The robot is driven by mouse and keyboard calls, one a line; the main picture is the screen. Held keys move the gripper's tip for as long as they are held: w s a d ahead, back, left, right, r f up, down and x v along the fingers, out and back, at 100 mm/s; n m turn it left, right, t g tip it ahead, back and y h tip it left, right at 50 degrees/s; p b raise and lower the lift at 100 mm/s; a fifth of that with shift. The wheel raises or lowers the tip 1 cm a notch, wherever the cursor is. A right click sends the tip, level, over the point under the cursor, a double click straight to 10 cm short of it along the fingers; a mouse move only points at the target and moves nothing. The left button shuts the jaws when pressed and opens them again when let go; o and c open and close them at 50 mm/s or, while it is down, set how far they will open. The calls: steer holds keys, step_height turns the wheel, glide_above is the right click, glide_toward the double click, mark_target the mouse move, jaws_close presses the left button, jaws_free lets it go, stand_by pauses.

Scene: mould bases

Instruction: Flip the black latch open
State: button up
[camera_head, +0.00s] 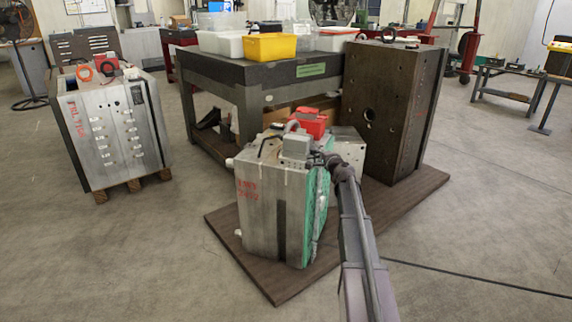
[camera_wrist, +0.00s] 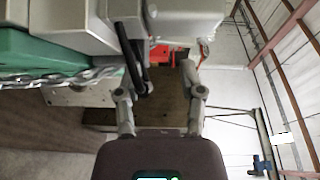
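The small grey mould base (camera_head: 262,205) with red lettering and a green side stands on a brown board. A thin black bar, seemingly the black latch (camera_wrist: 126,45), lies against the grey blocks in the wrist view. My gripper (camera_wrist: 162,72) is open, its two fingers well apart with nothing clearly between them. The left finger is at or very near the black bar; I cannot tell whether they touch. In the head view my gripper (camera_head: 329,158) is at the upper right of the mould base, where my arm hides part of it. The latch is not clear there.
A red part (camera_head: 309,122) sits on top of the mould base. A tall dark mould block (camera_head: 392,110) stands close behind on the same board (camera_head: 275,285). A workbench (camera_head: 225,75) with bins is behind; another mould (camera_head: 112,135) stands left. Front floor is clear.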

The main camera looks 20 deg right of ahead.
steer(key=shift+w+a+r+n+g+p, duration=0.2)
steer(key=shift+r+n+g+p, duration=0.3)
steer(key=shift+p, duration=0.6)
steer(key=s+r+p, duration=0.1)
steer(key=s+p, duration=0.1)
steer(key=s, duration=1.2)
steer(key=s+a+r+n+g+y+p, duration=0.2)
steer(key=a+n+g+p, duration=0.1)
steer(key=a, duration=0.3)
steer(key=s+a+r+n+g+y+p, duration=0.1)
steer(key=s+a+n+g+p, duration=0.2)
steer(key=a+p, duration=0.3)
steer(key=s+a+r+n+g+y+p, duration=0.2)
steer(key=a+n+g+p, duration=0.1)
steer(key=a, duration=0.5)
steer(key=shift+s+r+n+y+p, duration=0.3)
steer(key=shift+n+p, duration=0.3)
steer(key=shift+p, duration=0.4)
steer(key=s+a+f+n+g+h, duration=0.2)
steer(key=s+a+f+g+h, duration=0.1)
steer(key=s, duration=0.6)
steer(key=s+a+f+n+g+h, duration=0.3)
steer(key=s+a+f+g+h, duration=0.1)
steer(key=s, duration=0.6)
steer(key=shift+a+n+g, duration=0.3)
steer(key=shift+a, duration=0.35)
